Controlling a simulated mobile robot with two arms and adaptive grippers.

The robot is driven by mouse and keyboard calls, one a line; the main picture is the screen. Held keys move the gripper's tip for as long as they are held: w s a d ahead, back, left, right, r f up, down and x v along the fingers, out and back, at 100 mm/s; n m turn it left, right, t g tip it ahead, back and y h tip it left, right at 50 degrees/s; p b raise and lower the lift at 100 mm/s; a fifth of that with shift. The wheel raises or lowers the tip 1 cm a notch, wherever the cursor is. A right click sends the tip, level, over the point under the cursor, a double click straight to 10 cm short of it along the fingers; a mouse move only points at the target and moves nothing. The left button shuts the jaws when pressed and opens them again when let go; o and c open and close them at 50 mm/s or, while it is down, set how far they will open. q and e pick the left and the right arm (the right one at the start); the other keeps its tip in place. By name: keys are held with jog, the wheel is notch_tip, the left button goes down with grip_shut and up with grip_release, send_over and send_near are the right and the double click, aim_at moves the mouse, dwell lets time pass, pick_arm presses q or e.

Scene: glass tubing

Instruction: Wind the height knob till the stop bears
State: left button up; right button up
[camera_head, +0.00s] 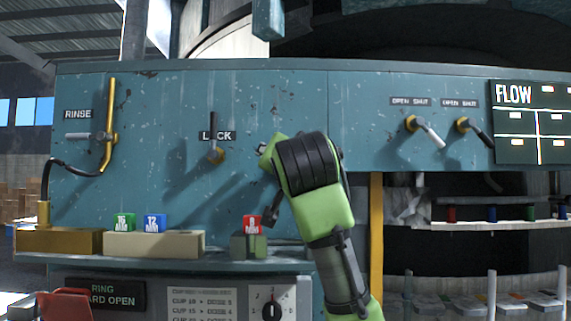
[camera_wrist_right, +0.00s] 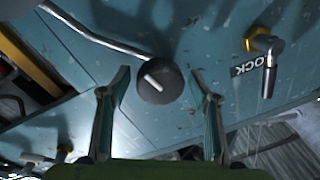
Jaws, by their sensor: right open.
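A dark round knob (camera_wrist_right: 156,84) with a pale pointer bar sits on the teal panel in the right wrist view. No label on it shows. My right gripper (camera_wrist_right: 158,72) is open, with one finger to each side of the knob in the picture. I cannot tell whether the fingers touch it, and nothing shows in their grasp. In the head view, my green right arm reaches up to the panel and hides that knob and most of the gripper. No stop can be made out. My left gripper is in neither view.
The LOCK lever (camera_head: 215,152) is left of my arm. A white-plated dial (camera_head: 272,312) is lower.

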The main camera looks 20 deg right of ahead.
jog(key=v, duration=1.2)
jog(key=shift+o, duration=0.2)
jog(key=w+n+t+p, duration=0.1)
jog(key=w+p, duration=0.1)
jog(key=w, duration=0.2)
jog(key=w+d+n+t+h+p, duration=0.1)
jog(key=w+n+p, duration=0.1)
jog(key=w+p, duration=0.1)
jog(key=w+d+r+n+t+h+p, duration=0.1)
jog(key=w+p, duration=0.1)
jog(key=w, duration=0.3)
jog(key=shift+d+r+n+p, duration=0.1)
jog(key=shift+d+n+p, duration=0.1)
jog(key=shift+n+p, duration=0.15)
jog(key=c, duration=1.1)
